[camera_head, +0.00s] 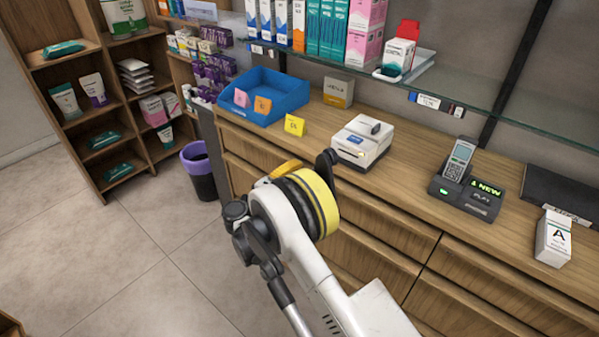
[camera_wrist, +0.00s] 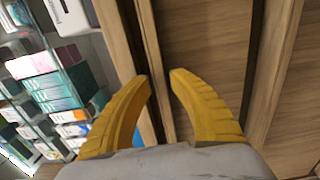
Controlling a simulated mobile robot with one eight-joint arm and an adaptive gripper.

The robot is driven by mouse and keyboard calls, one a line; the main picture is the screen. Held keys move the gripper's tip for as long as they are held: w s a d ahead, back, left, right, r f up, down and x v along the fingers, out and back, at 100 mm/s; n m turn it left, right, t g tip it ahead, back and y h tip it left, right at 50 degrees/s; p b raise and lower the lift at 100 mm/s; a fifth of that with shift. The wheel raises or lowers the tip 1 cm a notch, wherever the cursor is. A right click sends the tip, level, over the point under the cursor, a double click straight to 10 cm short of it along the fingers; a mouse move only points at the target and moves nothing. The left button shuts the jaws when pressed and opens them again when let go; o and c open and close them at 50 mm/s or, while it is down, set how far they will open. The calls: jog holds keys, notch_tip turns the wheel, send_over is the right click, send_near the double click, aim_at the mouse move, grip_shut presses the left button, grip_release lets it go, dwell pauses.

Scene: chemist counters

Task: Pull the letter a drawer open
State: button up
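A white box marked with a black letter A (camera_head: 554,240) stands on the counter at the far right in the head view. A wooden drawer front (camera_head: 500,292) is below and left of it, and looks closed. My gripper is mostly hidden behind my arm in the head view, with some yellow showing, left of the white device, near the left drawers. In the wrist view my gripper (camera_wrist: 161,76) has its yellow fingers apart. A narrow wooden edge runs between them, beside a wooden front panel (camera_wrist: 205,40). I cannot tell whether the fingers touch the wood.
A glass shelf (camera_head: 480,108) with boxes hangs above. A dark bin with a purple liner (camera_head: 200,170) stands by the shelves at left. The tiled floor (camera_head: 110,250) is clear.

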jog(key=shift+x, duration=0.85)
grip_shut()
jog(key=shift+a, duration=0.1)
jog(key=v, duration=2.2)
grip_release()
